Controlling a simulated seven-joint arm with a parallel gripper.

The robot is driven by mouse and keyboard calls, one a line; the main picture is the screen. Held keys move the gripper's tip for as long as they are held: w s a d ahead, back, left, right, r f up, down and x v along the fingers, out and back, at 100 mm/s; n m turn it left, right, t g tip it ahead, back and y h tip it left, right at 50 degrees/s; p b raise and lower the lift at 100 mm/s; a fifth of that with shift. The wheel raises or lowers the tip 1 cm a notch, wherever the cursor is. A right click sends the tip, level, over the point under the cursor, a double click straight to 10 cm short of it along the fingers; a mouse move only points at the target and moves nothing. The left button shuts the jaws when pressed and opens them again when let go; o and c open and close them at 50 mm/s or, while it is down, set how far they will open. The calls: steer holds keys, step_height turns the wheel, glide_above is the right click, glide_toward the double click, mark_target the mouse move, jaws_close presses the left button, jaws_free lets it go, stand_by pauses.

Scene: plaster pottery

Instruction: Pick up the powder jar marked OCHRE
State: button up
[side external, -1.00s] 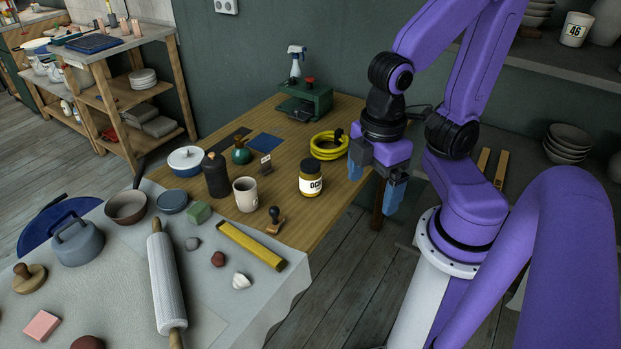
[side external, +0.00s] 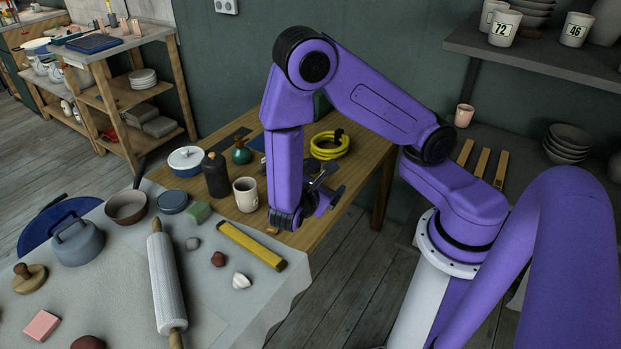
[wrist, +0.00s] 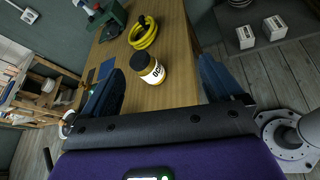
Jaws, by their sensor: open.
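The powder jar (wrist: 148,68) has a black lid and a yellowish body. Its white label carries dark lettering, partly readable as "OC". It stands on the wooden table (wrist: 181,50) in the wrist view, ahead of my gripper (wrist: 160,80). The two blue fingers are spread wide with nothing between them, and the jar shows between and beyond their tips. In the side external view my gripper (side external: 326,184) is over the table's right part, mostly hidden by my arm.
A yellow coil (side external: 329,146) lies behind the jar. A white mug (side external: 245,193), a dark bottle (side external: 215,175) and a green vase (side external: 241,152) stand to the left. A yellow bar (side external: 252,247) lies in front. The table's right edge is close to my gripper.

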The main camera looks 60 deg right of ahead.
steer(key=w+d+f+n+t+h, duration=0.2)
steer(key=w+f+n+t, duration=0.15)
steer(key=f, duration=0.25)
steer(key=n+t, duration=0.4)
steer(key=n, duration=0.1)
glide_toward(310, 160)
steer(key=shift+y, duration=0.4)
steer(key=x, duration=0.4)
steer(key=shift+s+d, duration=0.1)
steer(key=shift+d, duration=0.3)
steer(key=shift+n, duration=0.25)
steer(key=shift+x, duration=2.75)
steer(key=shift+a+r, duration=0.15)
steer(key=shift+r, duration=0.05)
jaws_close()
steer(key=shift+r, duration=0.1)
